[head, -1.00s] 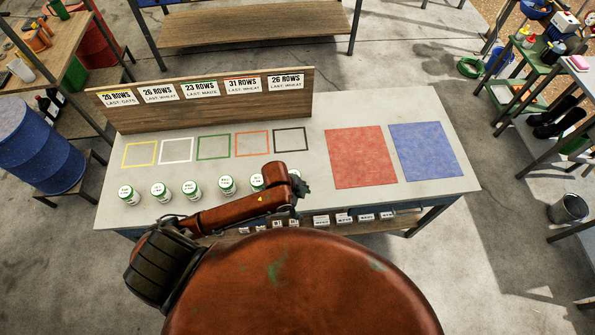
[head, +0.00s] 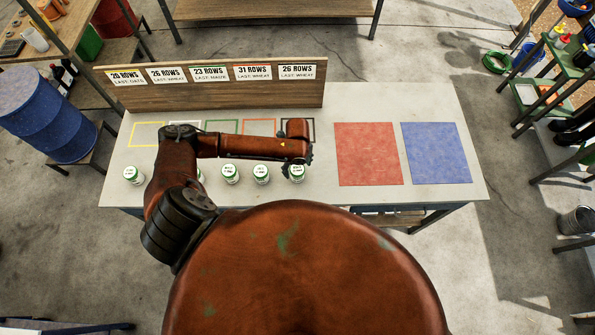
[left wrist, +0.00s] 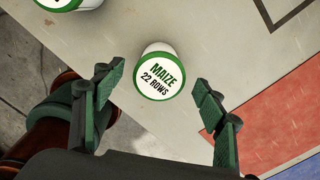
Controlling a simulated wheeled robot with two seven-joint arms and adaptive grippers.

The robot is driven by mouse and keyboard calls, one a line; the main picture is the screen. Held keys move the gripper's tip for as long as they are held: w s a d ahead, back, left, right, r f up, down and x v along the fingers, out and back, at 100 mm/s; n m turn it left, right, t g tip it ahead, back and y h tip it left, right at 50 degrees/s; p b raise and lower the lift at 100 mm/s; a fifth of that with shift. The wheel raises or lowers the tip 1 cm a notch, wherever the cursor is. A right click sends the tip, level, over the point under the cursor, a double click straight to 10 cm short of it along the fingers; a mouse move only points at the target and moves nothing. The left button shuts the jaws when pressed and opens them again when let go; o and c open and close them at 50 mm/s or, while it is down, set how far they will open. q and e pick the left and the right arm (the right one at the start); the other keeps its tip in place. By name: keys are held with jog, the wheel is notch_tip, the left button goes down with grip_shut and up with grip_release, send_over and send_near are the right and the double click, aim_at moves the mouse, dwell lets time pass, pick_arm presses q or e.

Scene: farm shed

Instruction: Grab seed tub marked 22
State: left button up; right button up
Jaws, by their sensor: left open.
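The seed tub marked "MAIZE 22 ROWS" (left wrist: 160,73) is white with a green rim and shows upright in the left wrist view, seen from above. My left gripper (left wrist: 158,80) is open, with its green-padded fingers on either side of the near part of this tub and not closed on it. In the head view the left gripper (head: 298,148) is over the right end of the tub row, by the rightmost tub (head: 296,174), and partly covers it. Other white tubs (head: 230,174) stand to its left; my arm hides part of the row. My right gripper is not in view.
The table (head: 330,195) carries a row of coloured outline squares, a red mat (head: 368,155) and a blue mat (head: 436,153). A wooden board (head: 210,95) with row cards stands at the back. Another tub (left wrist: 70,3) is at the wrist view's upper left.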

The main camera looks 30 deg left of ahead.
pick_arm(q)
jog(key=shift+f, duration=1.1)
jog(key=c, duration=1.4)
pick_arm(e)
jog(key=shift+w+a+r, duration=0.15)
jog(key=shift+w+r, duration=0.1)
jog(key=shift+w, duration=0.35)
pick_arm(q)
jog(key=shift+r, duration=0.1)
